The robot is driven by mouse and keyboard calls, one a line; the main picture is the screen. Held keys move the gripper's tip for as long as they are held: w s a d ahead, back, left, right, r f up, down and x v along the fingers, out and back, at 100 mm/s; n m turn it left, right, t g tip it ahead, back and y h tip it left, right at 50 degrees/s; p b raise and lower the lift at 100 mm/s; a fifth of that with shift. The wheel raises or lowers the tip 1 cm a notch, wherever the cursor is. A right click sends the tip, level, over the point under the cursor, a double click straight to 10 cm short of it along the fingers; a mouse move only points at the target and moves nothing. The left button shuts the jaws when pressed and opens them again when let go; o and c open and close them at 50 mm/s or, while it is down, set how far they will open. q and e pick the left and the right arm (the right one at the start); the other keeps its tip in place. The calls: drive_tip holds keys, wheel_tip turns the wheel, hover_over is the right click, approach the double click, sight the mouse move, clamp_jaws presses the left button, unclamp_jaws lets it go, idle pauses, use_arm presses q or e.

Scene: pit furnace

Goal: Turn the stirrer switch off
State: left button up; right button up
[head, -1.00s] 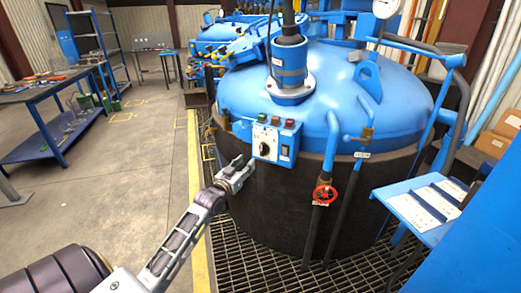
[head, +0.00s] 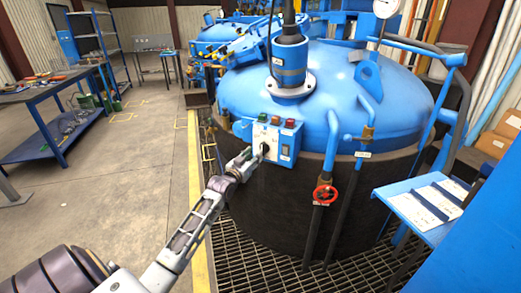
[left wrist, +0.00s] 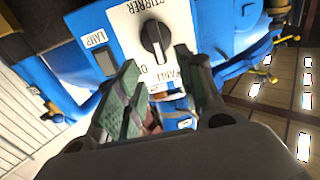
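The stirrer switch is a black rotary knob (left wrist: 155,42) on a white plate marked STIRRER in the left wrist view. It sits on the blue control box (head: 286,153) on the side of the furnace lid. My left gripper (head: 251,158) is at the left front of that box in the head view. In the left wrist view its two fingers (left wrist: 156,62) are spread apart, with the knob just beyond the gap between their tips. I cannot tell whether either tip touches it. My right gripper is in neither view.
A dark rocker beside a LAMP label (left wrist: 105,60) sits next to the stirrer plate. Green, brown and red buttons top the box. A red valve wheel (head: 325,194) and pipes stand to the right. A document shelf (head: 380,193) is at far right; open floor lies left.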

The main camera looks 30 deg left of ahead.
sight(262, 147)
use_arm(q)
drive_tip(key=shift+w+a, duration=0.15)
drive_tip(key=shift+w, duration=1)
drive_tip(key=shift+w+a, duration=0.1)
drive_tip(key=shift+w, duration=1.05)
drive_tip(key=shift+w+a+b, duration=0.1)
drive_tip(key=shift+w+b, duration=0.25)
drive_tip(key=shift+w, duration=0.8)
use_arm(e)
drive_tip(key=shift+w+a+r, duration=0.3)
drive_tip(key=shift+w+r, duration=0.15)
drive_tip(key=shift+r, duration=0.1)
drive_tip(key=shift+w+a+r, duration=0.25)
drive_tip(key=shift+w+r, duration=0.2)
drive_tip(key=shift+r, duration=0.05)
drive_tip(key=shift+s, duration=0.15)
use_arm(q)
drive_tip(key=shift+c, duration=0.5)
drive_tip(key=c, duration=0.7)
clamp_jaws()
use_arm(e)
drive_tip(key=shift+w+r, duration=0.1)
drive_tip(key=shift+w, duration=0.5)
